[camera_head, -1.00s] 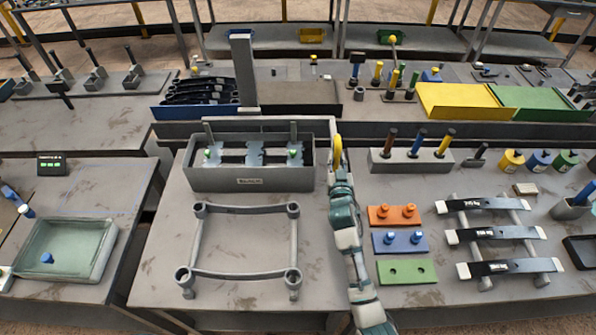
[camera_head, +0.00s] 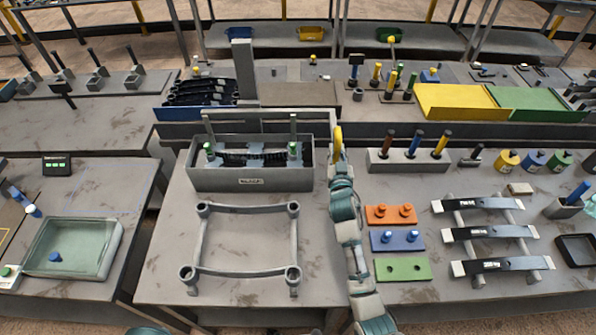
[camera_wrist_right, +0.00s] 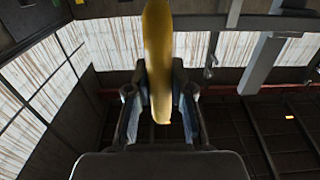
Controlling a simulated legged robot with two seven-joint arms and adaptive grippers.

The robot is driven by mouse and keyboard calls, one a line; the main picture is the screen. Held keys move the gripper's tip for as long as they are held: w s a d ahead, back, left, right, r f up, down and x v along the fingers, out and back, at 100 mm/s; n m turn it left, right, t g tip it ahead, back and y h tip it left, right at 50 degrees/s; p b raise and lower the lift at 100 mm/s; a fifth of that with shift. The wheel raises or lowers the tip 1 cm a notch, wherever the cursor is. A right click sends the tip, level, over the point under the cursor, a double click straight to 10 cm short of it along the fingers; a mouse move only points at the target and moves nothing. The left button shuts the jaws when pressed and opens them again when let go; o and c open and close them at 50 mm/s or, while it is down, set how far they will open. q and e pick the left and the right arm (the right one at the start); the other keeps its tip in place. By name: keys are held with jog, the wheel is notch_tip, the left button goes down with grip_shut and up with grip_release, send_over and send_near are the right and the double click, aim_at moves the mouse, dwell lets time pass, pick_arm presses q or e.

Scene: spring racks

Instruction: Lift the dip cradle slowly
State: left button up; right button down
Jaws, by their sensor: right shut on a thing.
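The dip cradle (camera_head: 293,128) is a grey frame with two uprights and a top bar. Its uprights stand partly above the grey tank (camera_head: 250,181), and its lower part is hidden inside. A dark ribbed leaf shows between the uprights, near the tank's rim level. A yellow handle (camera_head: 337,136) is at the right end of the cradle's top bar, outside the tank. My right gripper (camera_head: 337,156) is shut on this handle. In the right wrist view the yellow handle (camera_wrist_right: 158,60) stands between the two fingers. My left gripper is not in view.
A grey four-cornered rack (camera_head: 246,272) stands empty in front of the tank. Orange, blue and green blocks (camera_head: 402,269) and a rack of dark leaves (camera_head: 488,232) lie right of my right arm. A block with upright handles (camera_head: 405,163) stands close right of the gripper.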

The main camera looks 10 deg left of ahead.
aim_at(339, 137)
jog(key=shift+r+p, duration=1.5)
jog(key=shift+r, duration=0.65)
jog(key=shift+r+p, duration=2.25)
jog(key=shift+r, duration=0.3)
jog(key=shift+a, duration=0.1)
jog(key=c, duration=0.7)
grip_release()
jog(key=shift+f, duration=0.25)
jog(key=shift+f, duration=0.15)
jog(key=shift+s+d+p, duration=0.25)
jog(key=shift+s+p, duration=0.35)
jog(key=shift+s, duration=0.55)
jog(key=shift+s+d+p, duration=0.2)
jog(key=shift+s+p, duration=0.4)
jog(key=shift+s, duration=0.55)
jog(key=shift+s+d+p, duration=0.25)
jog(key=shift+s+p, duration=0.35)
jog(key=shift+s, duration=0.55)
